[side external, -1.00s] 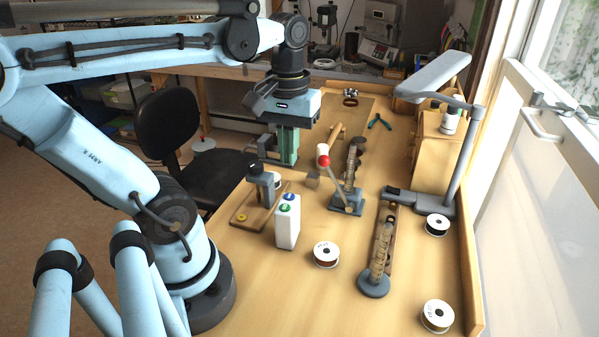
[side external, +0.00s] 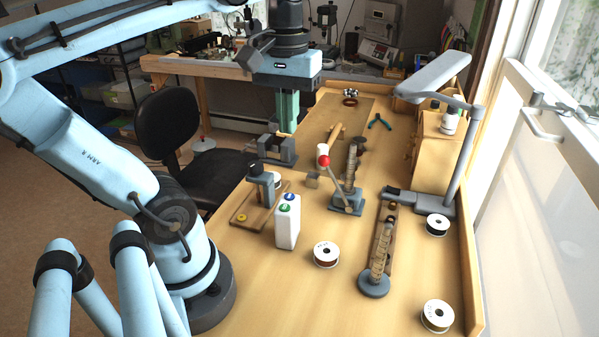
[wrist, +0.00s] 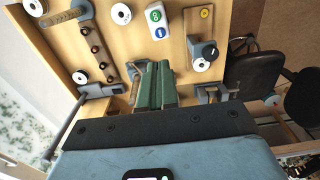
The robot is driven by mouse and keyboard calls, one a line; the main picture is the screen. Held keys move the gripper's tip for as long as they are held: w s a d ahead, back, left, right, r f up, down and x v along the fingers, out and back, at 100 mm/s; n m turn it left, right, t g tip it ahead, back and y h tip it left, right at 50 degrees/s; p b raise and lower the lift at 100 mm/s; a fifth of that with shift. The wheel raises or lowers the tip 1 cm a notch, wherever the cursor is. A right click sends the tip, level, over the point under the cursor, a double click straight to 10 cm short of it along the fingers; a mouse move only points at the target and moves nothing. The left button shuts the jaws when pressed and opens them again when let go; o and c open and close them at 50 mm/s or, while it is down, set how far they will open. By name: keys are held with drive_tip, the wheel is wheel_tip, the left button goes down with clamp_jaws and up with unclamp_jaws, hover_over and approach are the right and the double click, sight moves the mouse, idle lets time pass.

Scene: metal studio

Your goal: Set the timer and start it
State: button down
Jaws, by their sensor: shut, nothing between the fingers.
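A white upright box (side external: 287,232) with a blue and a green round button (side external: 285,208) on its top stands near the middle of the bench. It looks like the timer. The box also shows in the wrist view (wrist: 157,33), its buttons facing the camera. No display on the box can be made out.
A lever press with a red knob (side external: 324,161) stands just right of the box. A wooden-based fixture (side external: 245,217) is to its left. A spool (side external: 326,255) lies in front. A coil post (side external: 374,285) and lamp (side external: 436,78) are at the right.

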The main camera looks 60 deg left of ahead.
sight(289, 196)
drive_tip(key=shift+r, duration=0.25)
drive_tip(key=shift+f, duration=0.1)
wheel_tip(289, 196, down, 14)
drive_tip(key=shift+r, duration=0.1)
idle(0.7)
idle(0.3)
drive_tip(key=shift+f, duration=0.9)
drive_tip(key=shift+r, duration=0.1)
wheel_tip(289, 196, up, 9)
drive_tip(key=shift+w, duration=0.15)
